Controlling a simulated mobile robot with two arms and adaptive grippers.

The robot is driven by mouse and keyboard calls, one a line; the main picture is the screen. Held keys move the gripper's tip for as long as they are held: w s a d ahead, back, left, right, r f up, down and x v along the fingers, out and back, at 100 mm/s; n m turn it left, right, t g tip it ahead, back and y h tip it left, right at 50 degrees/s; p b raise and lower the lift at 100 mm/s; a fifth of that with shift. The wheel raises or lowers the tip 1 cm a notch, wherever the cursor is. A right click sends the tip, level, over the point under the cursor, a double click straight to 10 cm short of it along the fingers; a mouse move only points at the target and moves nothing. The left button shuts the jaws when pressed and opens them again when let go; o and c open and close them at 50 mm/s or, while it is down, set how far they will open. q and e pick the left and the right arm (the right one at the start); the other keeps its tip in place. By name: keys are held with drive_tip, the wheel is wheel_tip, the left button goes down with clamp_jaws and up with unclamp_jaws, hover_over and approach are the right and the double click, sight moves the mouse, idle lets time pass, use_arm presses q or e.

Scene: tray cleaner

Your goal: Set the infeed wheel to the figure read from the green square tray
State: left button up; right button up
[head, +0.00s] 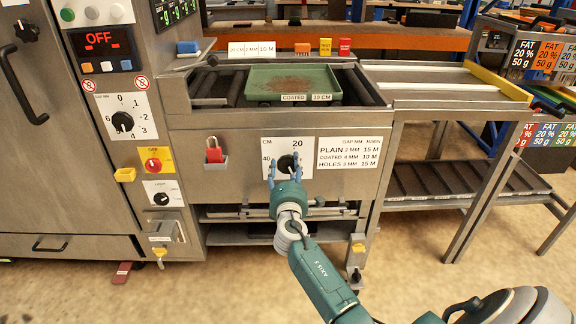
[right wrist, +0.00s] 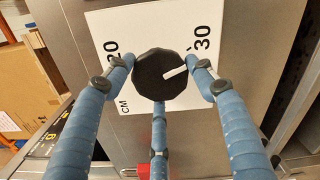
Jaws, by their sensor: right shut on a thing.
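The green square tray (head: 262,76) lies on the infeed bed with brown residue on it. Its front label reads "COATED 30 CM". The infeed wheel (head: 288,163) is a black knob on a white plate marked CM, below the tray. In the right wrist view the wheel (right wrist: 152,80) has a white pointer, which points right, close to the 30 side; a 20 shows at the left. My right gripper (head: 284,165) has its blue fingers shut around the wheel's rim; they also show in the right wrist view (right wrist: 160,85). My left gripper is out of view.
A printed chart (head: 347,153) right of the wheel lists plain, coated and holes settings. Another dial (head: 123,122), a red switch (head: 152,164) and an "OFF" display (head: 99,38) are on the left panel.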

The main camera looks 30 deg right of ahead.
drive_tip(key=shift+w+a+n, duration=0.15)
drive_tip(key=shift+a+n, duration=0.2)
drive_tip(key=shift+n, duration=0.45)
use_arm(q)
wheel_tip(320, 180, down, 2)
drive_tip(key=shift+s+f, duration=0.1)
use_arm(e)
drive_tip(key=shift+f, duration=0.1)
drive_tip(key=shift+f, duration=0.1)
drive_tip(key=o, duration=1.1)
drive_tip(key=shift+a, duration=0.1)
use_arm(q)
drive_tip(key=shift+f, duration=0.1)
use_arm(e)
drive_tip(key=shift+w+f, duration=0.1)
drive_tip(key=v, duration=1.2)
drive_tip(key=shift+d, duration=0.2)
use_arm(q)
drive_tip(key=shift+p, duration=0.3)
